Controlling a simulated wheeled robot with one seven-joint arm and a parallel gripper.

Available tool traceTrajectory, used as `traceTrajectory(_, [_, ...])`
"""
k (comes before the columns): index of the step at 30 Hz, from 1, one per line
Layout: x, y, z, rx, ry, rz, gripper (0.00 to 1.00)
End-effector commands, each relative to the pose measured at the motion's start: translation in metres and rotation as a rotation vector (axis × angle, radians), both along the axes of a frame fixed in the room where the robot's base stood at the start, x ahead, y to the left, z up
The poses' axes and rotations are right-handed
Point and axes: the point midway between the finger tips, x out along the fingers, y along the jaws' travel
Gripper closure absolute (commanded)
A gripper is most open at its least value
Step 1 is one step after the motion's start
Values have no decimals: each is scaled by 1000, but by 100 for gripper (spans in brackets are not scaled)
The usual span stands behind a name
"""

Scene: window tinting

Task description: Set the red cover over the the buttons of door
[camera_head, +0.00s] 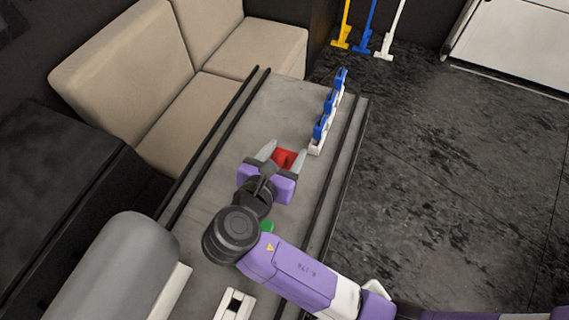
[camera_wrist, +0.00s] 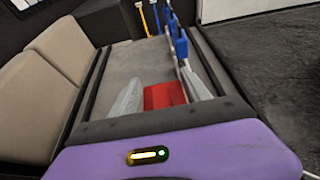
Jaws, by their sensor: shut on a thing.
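The red cover (camera_head: 285,159) is between the two grey fingers of my gripper (camera_head: 283,153), above the grey table in the head view. My gripper is shut on it. In the wrist view the red cover (camera_wrist: 164,95) shows between the fingertips (camera_wrist: 162,95), its lower part hidden by the gripper body. I cannot tell from the frames whether it touches the table. A white object with switch-like openings (camera_head: 233,304) lies at the table's near end in the head view; I cannot tell whether it is the door's button panel.
A white rack with several blue pieces (camera_head: 323,128) stands right of my gripper on the grey table (camera_head: 240,120), which has dark rails along its sides. A green object (camera_head: 267,226) is partly hidden by my arm. A beige sofa (camera_head: 130,75) flanks the table's left side.

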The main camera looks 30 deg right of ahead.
Motion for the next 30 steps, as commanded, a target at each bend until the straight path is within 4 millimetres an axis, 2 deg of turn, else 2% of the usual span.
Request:
traceTrajectory(5, [0,1,-13,-2,1,2,85])
traceTrajectory(13, [0,0,-48,-2,1,2,85])
traceTrajectory(26, [0,0,-54,0,0,1,85])
traceTrajectory(27, [0,0,-54,1,-1,1,38])
traceTrajectory(30, [0,0,-54,1,-1,1,23])
